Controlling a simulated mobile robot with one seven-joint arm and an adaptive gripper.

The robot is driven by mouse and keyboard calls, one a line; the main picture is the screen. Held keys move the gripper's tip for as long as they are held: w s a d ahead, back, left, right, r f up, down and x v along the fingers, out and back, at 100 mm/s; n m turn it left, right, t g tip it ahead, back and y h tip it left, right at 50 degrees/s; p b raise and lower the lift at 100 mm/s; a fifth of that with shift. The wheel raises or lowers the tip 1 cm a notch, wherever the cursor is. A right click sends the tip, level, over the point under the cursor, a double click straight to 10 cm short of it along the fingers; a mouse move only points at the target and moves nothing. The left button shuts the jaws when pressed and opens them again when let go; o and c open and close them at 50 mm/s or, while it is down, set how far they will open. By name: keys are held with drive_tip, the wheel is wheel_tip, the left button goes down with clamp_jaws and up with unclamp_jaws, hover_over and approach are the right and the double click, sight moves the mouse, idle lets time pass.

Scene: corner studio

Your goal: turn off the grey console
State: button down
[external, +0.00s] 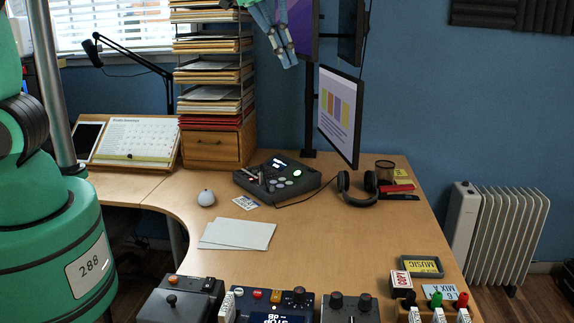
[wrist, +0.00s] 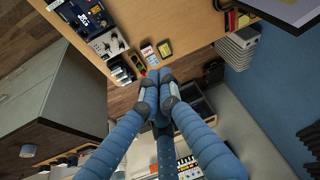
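A dark grey console (external: 278,180) with a small lit screen, round buttons and a green light sits on the desk's middle, left of the headphones. A grey box (external: 178,303) with a joystick and an orange knob stands at the front edge. I cannot tell for certain which of these is the task's grey console. My gripper (external: 284,58) is high above the desk near the monitor pole, touching nothing. In the wrist view my gripper's blue fingers (wrist: 160,88) come together at their tips, with nothing between them. The mid-desk console is not clearly visible there.
A dark blue STOP unit (external: 270,305) and another knobbed unit (external: 350,308) line the front edge. A monitor (external: 340,115) hangs above the desk. White sheets (external: 237,234), a white mouse-like object (external: 206,197) and headphones (external: 358,188) lie around. The desk's right middle is clear.

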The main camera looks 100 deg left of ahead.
drive_tip(key=w+a+f+n, duration=0.1)
drive_tip(key=w+a+f, duration=0.2)
drive_tip(key=a, duration=0.3)
drive_tip(key=w+a+f, duration=0.3)
drive_tip(key=a, duration=0.4)
drive_tip(key=n+g+y+p, duration=0.1)
drive_tip(key=n+g+p, duration=0.1)
drive_tip(key=n+p, duration=0.2)
hover_over(313, 170)
drive_tip(key=s, duration=0.3)
wheel_tip(313, 170, down, 29)
drive_tip(key=shift+w+d, duration=0.2)
drive_tip(key=shift+d, duration=0.15)
drive_tip(key=shift+f, duration=0.15)
drive_tip(key=shift+x, duration=4.9)
drive_tip(key=shift+s+f, duration=0.1)
